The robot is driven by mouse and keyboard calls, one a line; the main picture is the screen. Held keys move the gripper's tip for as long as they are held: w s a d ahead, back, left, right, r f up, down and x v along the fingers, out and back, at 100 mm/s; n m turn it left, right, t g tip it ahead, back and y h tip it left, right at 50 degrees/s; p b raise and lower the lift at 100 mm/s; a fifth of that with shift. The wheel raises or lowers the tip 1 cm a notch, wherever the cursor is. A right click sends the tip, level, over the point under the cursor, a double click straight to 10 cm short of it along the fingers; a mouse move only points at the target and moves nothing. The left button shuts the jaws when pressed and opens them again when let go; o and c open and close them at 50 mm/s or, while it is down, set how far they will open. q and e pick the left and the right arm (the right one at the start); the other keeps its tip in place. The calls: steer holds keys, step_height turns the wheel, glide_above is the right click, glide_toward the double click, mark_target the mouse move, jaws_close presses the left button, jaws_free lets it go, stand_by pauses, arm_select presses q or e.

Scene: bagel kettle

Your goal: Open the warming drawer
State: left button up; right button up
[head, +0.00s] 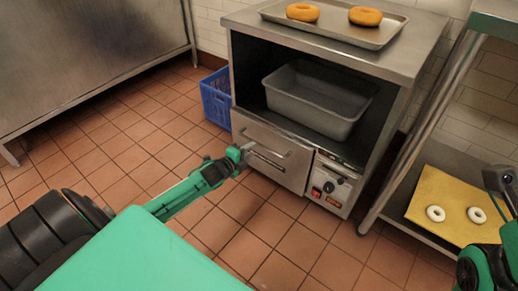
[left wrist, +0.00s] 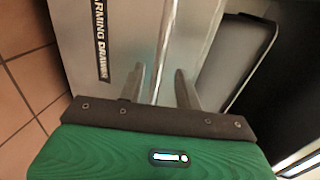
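The warming drawer (head: 262,165) is the metal front at the lower left of the steel cabinet. It looks shut, flush with the control panel beside it. Its bar handle (head: 275,148) runs across the upper part. In the left wrist view its front (left wrist: 75,25) carries a dark lettered label, and the handle (left wrist: 186,52) runs down between my fingers. My left gripper (head: 243,153) is at the handle's left part. In the left wrist view its fingers (left wrist: 160,88) are apart on either side of the bar, with gaps visible. My right arm shows at the right edge; its fingers are not visible.
A control panel (head: 331,186) with switches and a knob is right of the drawer. A grey tub (head: 318,100) stands above it. A tray (head: 348,32) with two bagels is on top. A blue crate (head: 216,97) stands left. The floor in front is clear.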

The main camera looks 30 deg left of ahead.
mark_target(259, 145)
arm_select(q)
steer(key=shift+b+x, duration=1.35)
steer(key=shift+x, duration=1.85)
jaws_close()
